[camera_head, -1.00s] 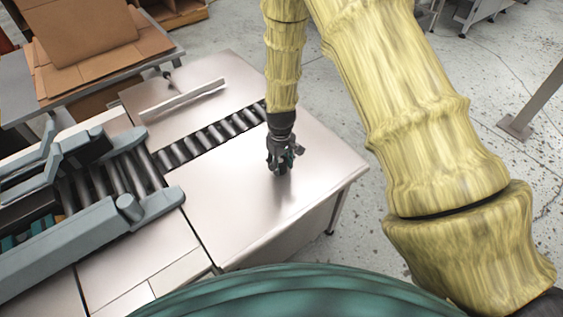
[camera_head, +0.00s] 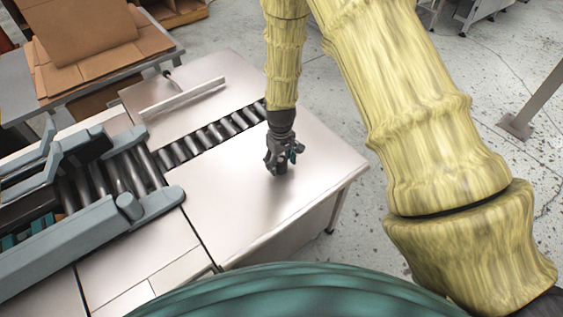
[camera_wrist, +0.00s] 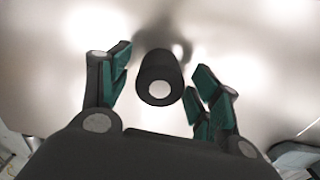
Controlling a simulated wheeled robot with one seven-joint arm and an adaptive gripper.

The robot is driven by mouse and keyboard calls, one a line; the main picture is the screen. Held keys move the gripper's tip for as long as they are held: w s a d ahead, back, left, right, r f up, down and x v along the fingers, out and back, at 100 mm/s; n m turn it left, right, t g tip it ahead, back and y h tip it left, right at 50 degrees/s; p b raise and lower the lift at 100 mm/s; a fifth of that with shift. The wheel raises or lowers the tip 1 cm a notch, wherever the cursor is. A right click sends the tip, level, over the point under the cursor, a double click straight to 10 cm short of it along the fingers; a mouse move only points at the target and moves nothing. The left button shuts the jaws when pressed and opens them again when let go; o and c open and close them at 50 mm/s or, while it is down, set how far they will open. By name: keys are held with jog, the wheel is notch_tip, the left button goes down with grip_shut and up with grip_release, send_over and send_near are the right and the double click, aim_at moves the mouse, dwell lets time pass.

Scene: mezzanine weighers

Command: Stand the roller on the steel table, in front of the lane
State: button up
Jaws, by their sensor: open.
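The roller (camera_wrist: 157,72) is a dark cylinder with a pale round end, seen nearly end-on in the wrist view. It stands upright on the steel table (camera_head: 235,210), in front of the roller lane (camera_head: 212,134). In the head view only its lower part (camera_head: 281,169) shows below my gripper (camera_head: 284,158). In the wrist view my gripper (camera_wrist: 161,66) is open, its green-padded fingers on either side of the roller with gaps on both sides. The roller's base is hard to make out.
A pale bar (camera_head: 183,98) lies on the table behind the lane. A grey-framed conveyor (camera_head: 95,222) adjoins the table on the left. Cardboard (camera_head: 85,40) is stacked at the back left. The table around the roller is clear.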

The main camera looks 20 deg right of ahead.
aim_at(281, 160)
notch_tip(281, 160, up, 12)
jog(key=b, duration=0.1)
jog(key=shift+f, duration=0.2)
dwell(0.3)
